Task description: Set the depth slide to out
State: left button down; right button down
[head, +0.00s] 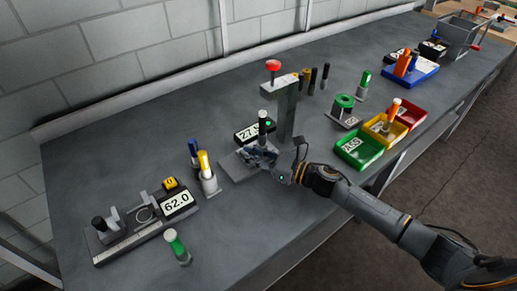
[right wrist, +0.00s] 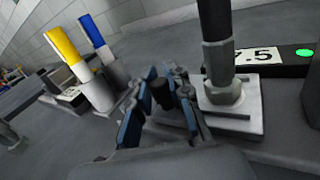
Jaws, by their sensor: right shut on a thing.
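The press (head: 285,112), with a red knob on top, stands mid-bench on a grey base plate (head: 236,166). Its display (head: 246,133) starts with 27, and a green light shows beside it. The right wrist view shows the display (right wrist: 262,56) ending in 7.5. My right gripper (head: 262,155) is low at the front of the press. In the right wrist view my right gripper (right wrist: 160,105) has its blue-padded fingers around a small dark knob (right wrist: 160,93), which seems to be the depth slide's. Most of the slide is hidden by the fingers. My left gripper is out of view.
Left are a gauge reading 62.0 (head: 178,203), a holder with yellow and blue handles (head: 208,183) and a green-handled tool (head: 177,246). Right are a green ring fixture (head: 345,104) and green (head: 352,160), yellow and red bins. The front-middle bench is clear.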

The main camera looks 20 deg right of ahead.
aim_at(234, 175)
jog(key=a, duration=0.2)
jog(key=s+a, duration=0.1)
jog(key=a, duration=0.1)
jog(key=s+a, duration=0.1)
jog(key=shift+s+a+f, duration=0.15)
jog(key=shift+a+f, duration=0.05)
jog(key=shift+a, duration=0.2)
jog(key=c, duration=1.4)
grip_release()
jog(key=shift+o, duration=0.9)
jog(key=shift+s+d, duration=0.1)
jog(key=shift+s, duration=0.05)
jog(key=shift+r, duration=0.15)
